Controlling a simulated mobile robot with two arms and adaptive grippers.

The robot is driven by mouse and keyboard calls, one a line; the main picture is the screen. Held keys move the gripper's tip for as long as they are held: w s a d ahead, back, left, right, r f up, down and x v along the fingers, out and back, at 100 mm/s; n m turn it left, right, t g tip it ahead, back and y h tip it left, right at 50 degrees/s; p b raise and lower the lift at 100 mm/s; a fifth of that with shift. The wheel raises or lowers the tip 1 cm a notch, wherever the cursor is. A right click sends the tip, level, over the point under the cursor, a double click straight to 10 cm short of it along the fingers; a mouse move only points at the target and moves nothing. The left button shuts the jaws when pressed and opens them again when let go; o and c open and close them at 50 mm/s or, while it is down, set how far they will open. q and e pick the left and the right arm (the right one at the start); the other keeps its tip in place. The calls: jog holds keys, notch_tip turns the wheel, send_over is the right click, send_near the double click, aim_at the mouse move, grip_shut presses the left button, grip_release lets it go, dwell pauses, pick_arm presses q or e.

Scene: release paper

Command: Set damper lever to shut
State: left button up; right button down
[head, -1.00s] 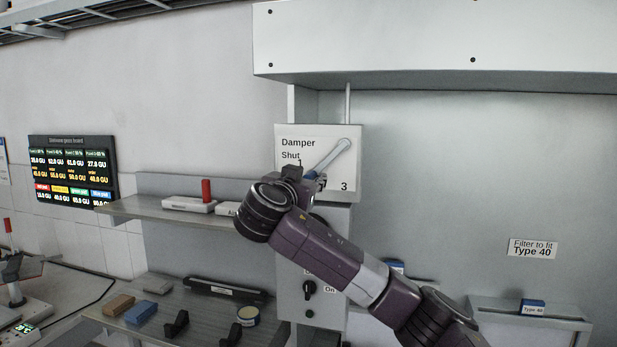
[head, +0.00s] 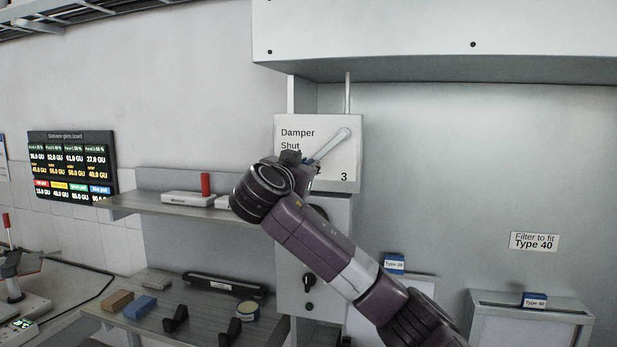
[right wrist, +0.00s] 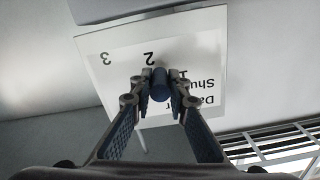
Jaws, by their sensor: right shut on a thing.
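The damper panel (head: 320,125) is a white plate on the wall with "Damper", "Shut" and "3" readable. The damper lever (head: 331,145) is a pale grey bar that slants from its upper right end down left to my right gripper (head: 304,165). In the right wrist view, the panel (right wrist: 208,50) appears upside down, with "3" and "2" readable. There the lever's dark blue knob (right wrist: 160,86) sits between the fingertips of my right gripper (right wrist: 161,84), which is shut on it. The gripper hides the lever's lower end in the head view. My left gripper is out of view.
A shelf (head: 130,207) with a red-topped white device (head: 196,196) is left of my arm. Below are a bench (head: 150,325), a blue block (head: 140,307) and a panel with a black knob (head: 309,280). A large cabinet or hood (head: 430,45) overhangs above.

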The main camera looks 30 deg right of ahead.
jog(key=b, duration=0.2)
jog(key=m+b, duration=0.1)
jog(key=shift+w+a+r+b, duration=0.15)
jog(key=shift+w+a+b, duration=0.2)
jog(key=shift+a+b, duration=0.05)
jog(key=shift+w+a+r+m+b, duration=0.15)
jog(key=shift+w+r+m+b, duration=0.05)
jog(key=shift+r+m+b, duration=0.45)
jog(key=r+m, duration=0.3)
jog(key=shift+w+a, duration=0.3)
jog(key=shift+w, duration=0.05)
jog(key=shift+w+r+m+p, duration=0.1)
jog(key=shift+r+m+p, duration=0.2)
jog(key=shift+r+m, duration=1.2)
jog(key=c, duration=1.8)
grip_release()
jog(key=shift+c, duration=0.2)
jog(key=shift+f, duration=0.1)
